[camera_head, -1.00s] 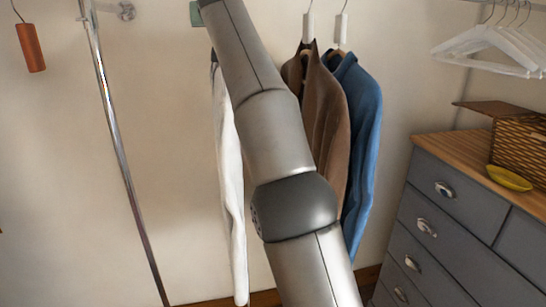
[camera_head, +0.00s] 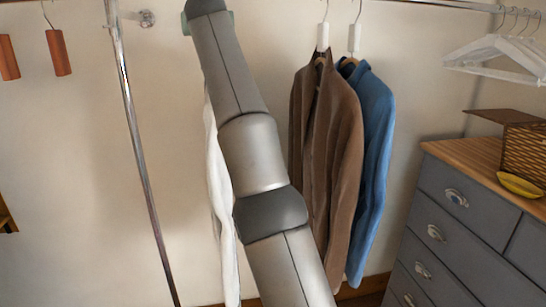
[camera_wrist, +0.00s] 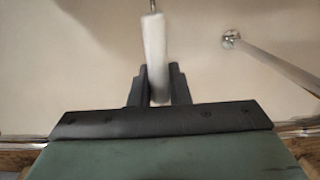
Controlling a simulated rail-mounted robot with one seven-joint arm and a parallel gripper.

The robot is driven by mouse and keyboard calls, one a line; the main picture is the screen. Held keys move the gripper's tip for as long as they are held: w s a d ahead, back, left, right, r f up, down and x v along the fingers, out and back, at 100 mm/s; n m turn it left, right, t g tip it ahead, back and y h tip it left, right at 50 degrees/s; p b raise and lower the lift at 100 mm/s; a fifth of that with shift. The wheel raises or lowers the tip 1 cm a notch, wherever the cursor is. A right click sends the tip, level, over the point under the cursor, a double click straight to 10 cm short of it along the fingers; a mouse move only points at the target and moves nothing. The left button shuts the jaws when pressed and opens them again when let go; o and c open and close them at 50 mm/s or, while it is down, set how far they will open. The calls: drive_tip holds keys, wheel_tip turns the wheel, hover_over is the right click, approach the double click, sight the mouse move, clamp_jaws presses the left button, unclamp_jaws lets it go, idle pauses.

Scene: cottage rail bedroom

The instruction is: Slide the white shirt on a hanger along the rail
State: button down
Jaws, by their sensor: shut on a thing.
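The white shirt (camera_head: 219,205) hangs left of the brown jacket in the head view. My arm covers most of it, and its hanger is hidden there. In the wrist view my gripper (camera_wrist: 157,78) is shut on a white block (camera_wrist: 155,48), the grip on the shirt's hanger, with a thin metal hook stem above it. The shirt itself does not show in that view. The metal rail (camera_head: 440,5) runs along the top of the head view.
A brown jacket (camera_head: 330,150) and a blue one (camera_head: 378,140) hang to the right. A chrome pole (camera_head: 137,150) stands left of the shirt. Orange-brown blocks (camera_head: 57,52) hang farther left. White hangers (camera_head: 500,55) and a grey dresser (camera_head: 450,215) are at the right.

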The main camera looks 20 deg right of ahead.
idle(0.4)
drive_tip(key=c, duration=1.3)
unclamp_jaws()
drive_tip(key=shift+d, duration=0.15)
drive_tip(key=shift+f, duration=0.1)
drive_tip(key=shift+c, duration=0.5)
drive_tip(key=shift+s+b, duration=0.55)
drive_tip(key=shift+b, duration=0.05)
drive_tip(key=s+a+r+b, duration=0.1)
drive_tip(key=s+b, duration=0.6)
drive_tip(key=s, duration=0.5)
drive_tip(key=shift+r, duration=0.2)
drive_tip(key=shift+w, duration=0.1)
